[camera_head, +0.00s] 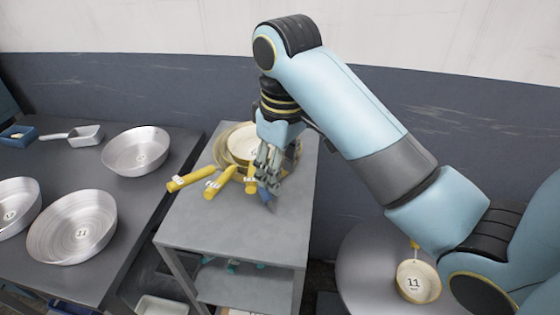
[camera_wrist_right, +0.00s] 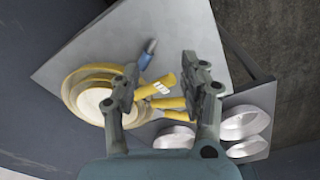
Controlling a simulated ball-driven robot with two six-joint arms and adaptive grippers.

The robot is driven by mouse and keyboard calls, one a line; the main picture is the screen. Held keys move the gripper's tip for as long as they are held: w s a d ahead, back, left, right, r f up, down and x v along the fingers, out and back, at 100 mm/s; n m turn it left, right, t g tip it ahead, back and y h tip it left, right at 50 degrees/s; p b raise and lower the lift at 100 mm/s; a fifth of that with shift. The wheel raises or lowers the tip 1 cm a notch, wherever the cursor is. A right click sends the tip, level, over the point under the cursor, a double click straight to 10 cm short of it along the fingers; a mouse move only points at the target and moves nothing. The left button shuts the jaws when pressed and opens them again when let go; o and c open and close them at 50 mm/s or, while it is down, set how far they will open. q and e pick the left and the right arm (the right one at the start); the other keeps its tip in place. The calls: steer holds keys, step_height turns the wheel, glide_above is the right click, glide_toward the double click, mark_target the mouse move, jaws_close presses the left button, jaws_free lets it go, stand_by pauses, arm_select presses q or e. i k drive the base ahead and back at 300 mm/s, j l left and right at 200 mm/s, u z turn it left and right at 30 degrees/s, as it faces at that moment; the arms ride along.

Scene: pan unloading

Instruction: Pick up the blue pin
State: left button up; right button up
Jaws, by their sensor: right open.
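The blue pin (camera_head: 264,194) lies on the grey table near the yellow pan handles, just below my right gripper (camera_head: 268,164), which partly covers it in the head view. In the right wrist view the blue pin (camera_wrist_right: 148,52) lies on bare tabletop, ahead of the fingertips and roughly between their lines. My right gripper (camera_wrist_right: 160,75) has its fingers spread, with nothing held between them. No contact between the fingers and the pin can be made out. My left gripper is not in view.
Stacked yellow pans (camera_head: 224,142) stand at the table's back, their yellow handles (camera_head: 190,179) reaching forward close to the pin. The front of the grey table (camera_head: 235,228) is clear. Metal pans (camera_head: 72,228) stand on the left table. A small pan (camera_head: 418,282) sits on a round stand at right.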

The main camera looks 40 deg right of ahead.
mark_target(267, 198)
steer(key=k, duration=1)
